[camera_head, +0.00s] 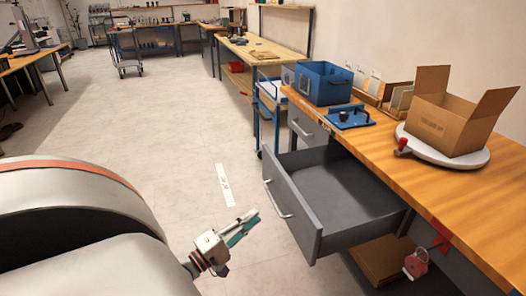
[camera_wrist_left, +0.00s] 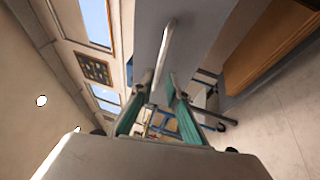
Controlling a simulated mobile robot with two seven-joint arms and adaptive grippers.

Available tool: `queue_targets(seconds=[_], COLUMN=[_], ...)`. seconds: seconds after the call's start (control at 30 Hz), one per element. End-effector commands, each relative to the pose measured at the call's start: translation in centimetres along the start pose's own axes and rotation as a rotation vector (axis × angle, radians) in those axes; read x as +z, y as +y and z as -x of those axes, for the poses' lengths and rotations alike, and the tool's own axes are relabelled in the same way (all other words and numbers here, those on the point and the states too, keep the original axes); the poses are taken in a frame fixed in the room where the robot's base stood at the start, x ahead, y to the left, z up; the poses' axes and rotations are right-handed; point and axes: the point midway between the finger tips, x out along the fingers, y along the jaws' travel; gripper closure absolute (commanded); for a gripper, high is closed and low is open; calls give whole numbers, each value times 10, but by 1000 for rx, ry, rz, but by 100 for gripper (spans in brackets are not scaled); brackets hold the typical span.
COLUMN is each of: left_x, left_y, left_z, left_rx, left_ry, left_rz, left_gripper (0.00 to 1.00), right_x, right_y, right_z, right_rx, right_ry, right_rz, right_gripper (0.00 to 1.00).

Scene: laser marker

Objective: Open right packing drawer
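The near grey packing drawer (camera_head: 345,195) is pulled far out from under the wooden bench, and its visible inside is empty. Its bar handle (camera_head: 278,199) is on the front panel, and a bar handle also shows in the left wrist view (camera_wrist_left: 165,52). My left gripper (camera_head: 249,220) is in front of the drawer, to the left of the handle and apart from it. In the left wrist view its two teal-padded fingers (camera_wrist_left: 159,76) are spread with nothing between them. My right gripper is not in view.
A second grey drawer (camera_head: 308,128) farther along is shut. On the bench (camera_head: 430,190) stand a blue bin (camera_head: 325,85) and an open cardboard box (camera_head: 450,122) on a white turntable (camera_head: 465,160). The floor left of the drawer is clear.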

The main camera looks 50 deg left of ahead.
Motion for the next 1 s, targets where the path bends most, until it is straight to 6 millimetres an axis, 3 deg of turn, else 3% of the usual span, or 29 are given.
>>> queue_targets(seconds=[0.23, 0.87, 1.0], left_x=[0, 0, 13], left_y=[0, 0, -2], left_z=[25, 26, 28], left_rx=[0, 0, -18], left_ry=[1, 0, -22], left_rz=[0, 0, -51], left_gripper=[85, 85, 85], right_x=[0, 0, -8], right_y=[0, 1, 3], right_z=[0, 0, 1], right_rx=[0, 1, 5], right_ry=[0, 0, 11], right_rz=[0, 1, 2], right_gripper=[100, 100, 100])
